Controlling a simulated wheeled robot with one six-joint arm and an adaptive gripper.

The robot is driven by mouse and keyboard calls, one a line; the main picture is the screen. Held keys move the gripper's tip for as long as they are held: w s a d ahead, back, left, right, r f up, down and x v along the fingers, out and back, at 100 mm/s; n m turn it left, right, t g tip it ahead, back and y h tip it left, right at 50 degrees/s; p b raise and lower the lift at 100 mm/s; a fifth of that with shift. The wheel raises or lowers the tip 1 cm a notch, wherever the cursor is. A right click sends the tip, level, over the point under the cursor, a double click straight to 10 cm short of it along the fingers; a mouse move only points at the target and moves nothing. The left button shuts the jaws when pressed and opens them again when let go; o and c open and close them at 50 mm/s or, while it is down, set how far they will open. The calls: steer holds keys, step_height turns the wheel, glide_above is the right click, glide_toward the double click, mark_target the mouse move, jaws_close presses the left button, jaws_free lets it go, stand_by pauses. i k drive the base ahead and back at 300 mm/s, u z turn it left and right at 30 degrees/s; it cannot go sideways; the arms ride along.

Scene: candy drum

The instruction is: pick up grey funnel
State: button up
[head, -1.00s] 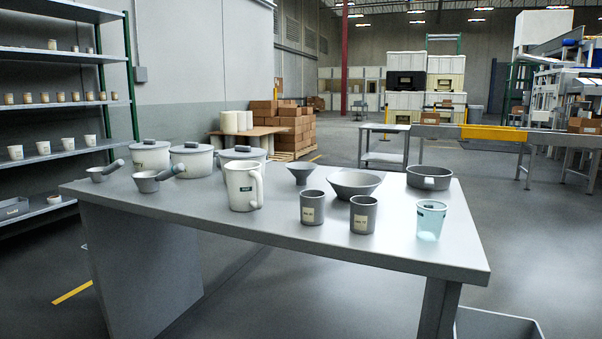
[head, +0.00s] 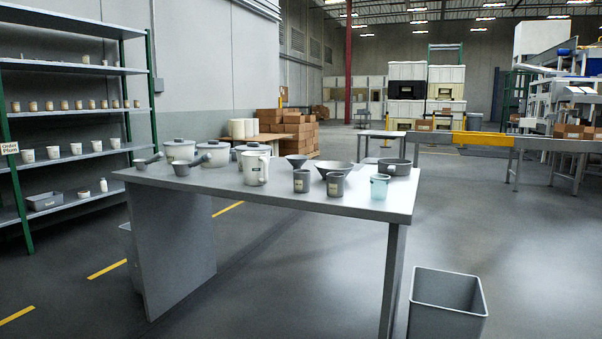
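Two grey, flaring, funnel-like pieces stand on the grey table (head: 300,198). The smaller grey funnel (head: 296,160) is near the middle of the back edge, its lower part partly hidden behind a grey cup. The wider conical piece (head: 337,168) is just to its right, partly hidden by another grey cup; whether it is a funnel or a bowl I cannot tell. My gripper is not in view.
Grey cups (head: 301,182), a clear blue cup (head: 379,188), a white pitcher (head: 255,169), a grey pan (head: 394,167), lidded pots (head: 180,150) and scoops share the table. A grey bin (head: 447,305) stands right of it, shelving (head: 75,144) left.

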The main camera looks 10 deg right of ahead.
mark_target(296, 161)
steer(key=u, duration=0.95)
steer(key=i, duration=0.95)
steer(key=z, duration=0.5)
steer(key=i, duration=0.9)
steer(key=z, duration=0.85)
